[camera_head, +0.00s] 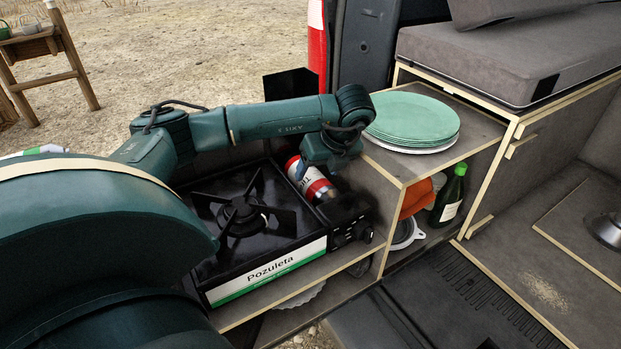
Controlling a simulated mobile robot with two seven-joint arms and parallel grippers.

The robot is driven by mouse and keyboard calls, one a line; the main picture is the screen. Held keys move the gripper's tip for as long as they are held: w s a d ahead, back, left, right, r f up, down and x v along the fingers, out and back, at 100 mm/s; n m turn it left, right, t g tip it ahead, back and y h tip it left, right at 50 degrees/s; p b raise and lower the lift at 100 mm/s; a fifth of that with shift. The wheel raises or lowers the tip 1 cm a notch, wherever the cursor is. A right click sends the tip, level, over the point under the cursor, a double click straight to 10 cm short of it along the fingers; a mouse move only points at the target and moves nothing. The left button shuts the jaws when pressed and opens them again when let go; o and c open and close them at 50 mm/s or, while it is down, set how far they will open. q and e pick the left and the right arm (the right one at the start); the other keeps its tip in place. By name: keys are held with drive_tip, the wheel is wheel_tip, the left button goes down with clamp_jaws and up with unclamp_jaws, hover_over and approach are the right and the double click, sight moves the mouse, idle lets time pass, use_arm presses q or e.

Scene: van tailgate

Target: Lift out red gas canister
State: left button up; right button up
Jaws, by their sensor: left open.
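The red gas canister (312,182), with a white label band, lies tilted in the right-hand bay of the black camping stove (240,222). My left arm reaches over the stove from the left, and its gripper (329,165) points down at the canister's upper right side. The gripper is open. Its fingers are small and partly hidden, so I cannot tell whether they touch the canister. My right gripper is not in view.
A stack of green plates (413,120) stands on the wooden cabinet top right of the stove. Below it, a green bottle (449,196) and an orange cloth (416,199) sit in an open shelf. A grey cushion (500,55) lies at the upper right.

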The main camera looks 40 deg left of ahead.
sight(315, 175)
use_arm(q)
drive_tip(key=x, duration=0.4)
drive_tip(key=shift+w+a+f, duration=0.1)
drive_tip(key=shift+a+f, duration=0.05)
drive_tip(key=c, duration=0.8)
drive_tip(key=shift+c, duration=0.2)
